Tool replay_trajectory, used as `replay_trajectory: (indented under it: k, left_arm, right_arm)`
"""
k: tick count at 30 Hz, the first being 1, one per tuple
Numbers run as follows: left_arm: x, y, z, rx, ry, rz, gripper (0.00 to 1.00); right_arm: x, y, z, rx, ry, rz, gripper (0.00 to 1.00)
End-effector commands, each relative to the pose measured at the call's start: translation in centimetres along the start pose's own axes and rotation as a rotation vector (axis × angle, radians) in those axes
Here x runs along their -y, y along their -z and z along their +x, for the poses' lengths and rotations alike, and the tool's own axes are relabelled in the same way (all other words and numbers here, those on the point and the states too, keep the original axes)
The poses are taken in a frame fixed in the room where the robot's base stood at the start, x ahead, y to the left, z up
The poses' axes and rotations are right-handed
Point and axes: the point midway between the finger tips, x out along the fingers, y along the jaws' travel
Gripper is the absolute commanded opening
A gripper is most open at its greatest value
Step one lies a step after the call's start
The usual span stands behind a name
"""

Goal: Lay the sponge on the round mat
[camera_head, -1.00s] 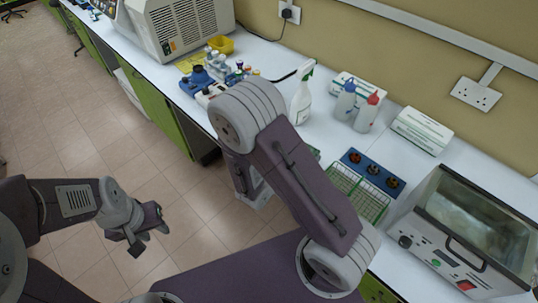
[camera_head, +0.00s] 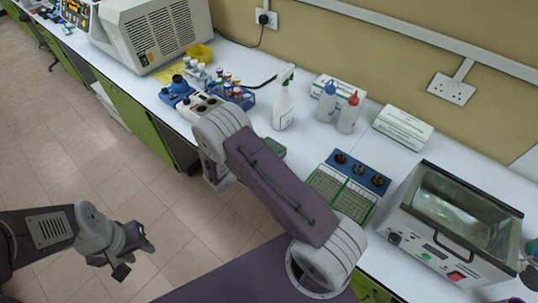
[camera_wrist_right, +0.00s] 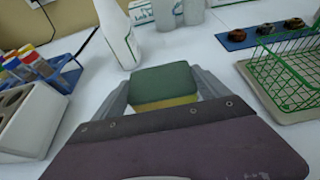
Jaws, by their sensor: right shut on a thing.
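The sponge (camera_wrist_right: 163,84), green on top and yellow below, sits between the fingers of my right gripper (camera_wrist_right: 163,90), which is shut on it above the white bench. In the head view the sponge (camera_head: 273,147) shows partly behind my right forearm, which hides most of that gripper. My left gripper (camera_head: 137,259) hangs over the floor, empty, its fingers apart. I cannot make out a round mat in either view.
A spray bottle (camera_head: 284,106) stands just beyond the sponge. A tube rack (camera_head: 236,96) and grey block (camera_head: 202,107) are left. A green wire basket (camera_head: 342,193), blue holder (camera_head: 358,172) and water bath (camera_head: 455,225) are right.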

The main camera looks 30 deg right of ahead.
Motion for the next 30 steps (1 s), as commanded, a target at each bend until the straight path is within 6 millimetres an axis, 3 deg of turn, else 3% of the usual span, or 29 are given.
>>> replay_trajectory:
  k: [3, 10, 21, 22, 23, 24, 30]
  left_arm:
    - [0.0, 0.0, -0.1, 0.0, 0.0, 0.0, 0.36]
    - [0.0, 0.1, -0.5, 0.0, 0.0, 0.0, 0.36]
    - [0.0, 0.0, 0.0, 0.0, 0.0, 0.0, 0.36]
    - [0.0, 0.0, 0.0, 0.0, 0.0, 0.0, 0.36]
    - [0.0, 0.0, -0.1, 0.0, 0.0, 0.0, 0.36]
    - [0.0, 0.0, -0.1, 0.0, 0.0, 0.0, 0.36]
    - [0.0, 0.0, -0.2, 0.0, 0.0, 0.0, 0.36]
  right_arm:
    - [-0.1, 0.3, 0.1, 0.0, 0.001, -0.002, 0.48]
    - [0.0, 3.5, 1.5, 0.0, 0.001, -0.002, 0.48]
    - [0.0, 4.2, 1.7, 0.0, 0.0, 0.0, 0.48]
    - [0.0, 4.2, 1.7, 0.0, 0.0, 0.0, 0.88]
    - [0.0, 4.1, 1.7, 0.0, 0.0, 0.0, 0.96]
    - [0.0, 4.0, 1.7, 0.0, 0.0, 0.0, 1.0]
    - [0.0, 4.0, 1.6, 0.0, 0.0, 0.0, 1.0]
